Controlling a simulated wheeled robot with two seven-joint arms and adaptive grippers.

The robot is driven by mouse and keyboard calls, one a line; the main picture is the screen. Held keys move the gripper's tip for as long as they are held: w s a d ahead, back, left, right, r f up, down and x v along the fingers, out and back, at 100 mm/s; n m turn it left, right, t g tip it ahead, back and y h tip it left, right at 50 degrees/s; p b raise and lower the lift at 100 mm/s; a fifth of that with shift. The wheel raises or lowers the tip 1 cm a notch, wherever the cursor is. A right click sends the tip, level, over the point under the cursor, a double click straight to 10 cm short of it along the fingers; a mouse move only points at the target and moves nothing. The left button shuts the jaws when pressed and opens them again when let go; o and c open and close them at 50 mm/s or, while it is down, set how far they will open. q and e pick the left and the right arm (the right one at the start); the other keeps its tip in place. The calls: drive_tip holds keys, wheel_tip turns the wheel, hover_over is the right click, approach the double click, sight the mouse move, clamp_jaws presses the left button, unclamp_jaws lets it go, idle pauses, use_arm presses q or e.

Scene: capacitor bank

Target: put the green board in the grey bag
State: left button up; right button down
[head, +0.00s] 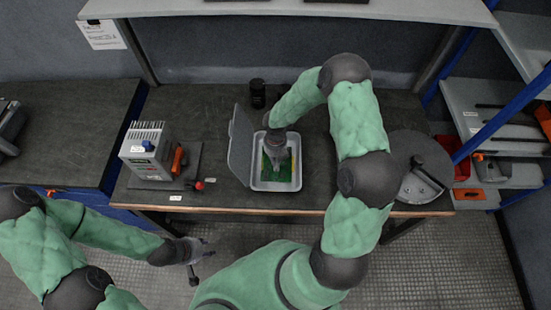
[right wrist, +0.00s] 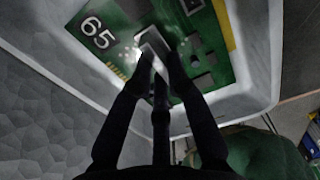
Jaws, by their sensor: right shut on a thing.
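The green board (head: 281,174) lies within the rim of an open grey container (head: 276,187), which I take as the grey bag. Its flap or lid (head: 240,146) stands up on the left. In the right wrist view the board (right wrist: 205,52) has a white "65", dark chips and a yellow edge, with the container's pale wall (right wrist: 240,108) around it. My right gripper (head: 275,158) reaches down over the board. Its fingers (right wrist: 155,68) are shut on a light block on the board. My left gripper (head: 203,260) is open and empty, in front of the table.
A grey device (head: 147,150) and a red-handled tool (head: 178,160) stand left of the container. A dark cup (head: 257,93) stands behind it. A round dark plate (head: 410,155) with a grey piece (head: 421,188) is at the right. Shelves (head: 485,120) stand further right.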

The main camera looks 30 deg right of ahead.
drive_tip(key=shift+f, duration=0.15)
drive_tip(key=c, duration=1.2)
unclamp_jaws()
wheel_tip(320, 180, up, 12)
drive_tip(key=p, duration=0.3)
